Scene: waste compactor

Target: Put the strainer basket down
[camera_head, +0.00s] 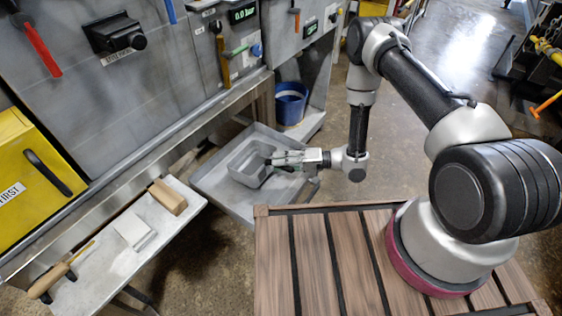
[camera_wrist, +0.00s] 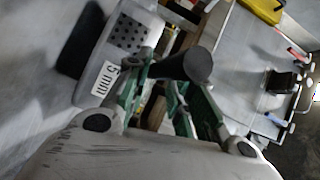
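The strainer basket (camera_head: 240,170) is a grey, open-topped box at the grey metal tray (camera_head: 214,186) below the panel. In the wrist view the basket (camera_wrist: 108,52) shows a perforated part and a white "5 mm" label, with a dark round handle (camera_wrist: 190,66) sticking out. My gripper (camera_head: 272,160) is at the right side of the basket. In the wrist view its green-padded fingers (camera_wrist: 168,78) lie on either side of the dark handle and appear closed on it. Whether the basket's underside touches the tray is hidden.
A blue bucket (camera_head: 291,103) stands behind the tray. A shelf (camera_head: 110,262) at left carries a wooden block (camera_head: 167,197), a pale pad (camera_head: 134,230) and a wooden-handled tool (camera_head: 50,280). The panel (camera_head: 110,85) rises behind. My slatted deck is in front.

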